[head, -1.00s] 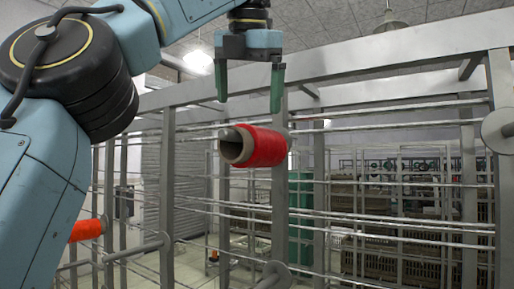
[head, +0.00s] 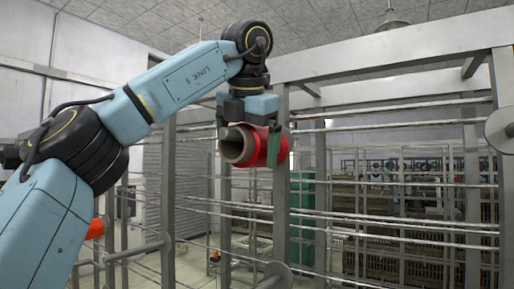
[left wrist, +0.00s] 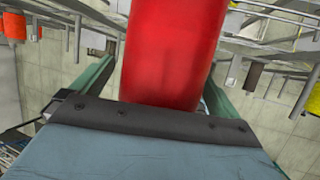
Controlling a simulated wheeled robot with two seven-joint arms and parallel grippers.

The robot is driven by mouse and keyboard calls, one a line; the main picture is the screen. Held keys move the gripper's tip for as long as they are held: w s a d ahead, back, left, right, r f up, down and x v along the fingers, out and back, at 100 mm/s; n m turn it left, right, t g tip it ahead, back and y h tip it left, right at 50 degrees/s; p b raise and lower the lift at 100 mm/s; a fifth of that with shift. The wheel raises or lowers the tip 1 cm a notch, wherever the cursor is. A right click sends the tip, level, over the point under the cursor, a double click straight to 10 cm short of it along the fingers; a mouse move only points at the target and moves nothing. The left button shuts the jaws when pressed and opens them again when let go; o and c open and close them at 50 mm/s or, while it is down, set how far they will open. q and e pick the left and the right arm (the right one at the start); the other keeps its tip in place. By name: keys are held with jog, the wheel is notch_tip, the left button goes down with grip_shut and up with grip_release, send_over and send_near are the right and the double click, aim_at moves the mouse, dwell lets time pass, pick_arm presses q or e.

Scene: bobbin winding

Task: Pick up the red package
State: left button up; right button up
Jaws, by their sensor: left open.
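The red package (head: 267,148) is a red bobbin on a brownish-grey hollow tube (head: 233,145), lying level on a spindle of the metal rack. My left gripper (head: 250,150) is above it in the head view, with its green fingers pointing down, one on each side of the bobbin. The fingers are open. In the left wrist view the red package (left wrist: 175,50) fills the upper middle between the two green fingers, with visible gaps at its sides. The far finger is partly hidden by the package in the head view. My right gripper is not in view.
A metal rack (head: 400,65) with posts and horizontal bars surrounds the package. An orange-red bobbin (head: 95,229) sits lower left, partly behind my arm. Empty spindles with round discs (head: 277,273) stick out below. Another bobbin (left wrist: 14,25) shows at the wrist view's left.

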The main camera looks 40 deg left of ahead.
pick_arm(q)
jog(key=shift+w+a+f, duration=0.15)
jog(key=shift+f, duration=0.1)
jog(key=shift+d+r, duration=0.1)
jog(key=shift+d, duration=0.1)
jog(key=shift+c, duration=0.6)
jog(key=c, duration=1)
jog(key=shift+r, duration=0.1)
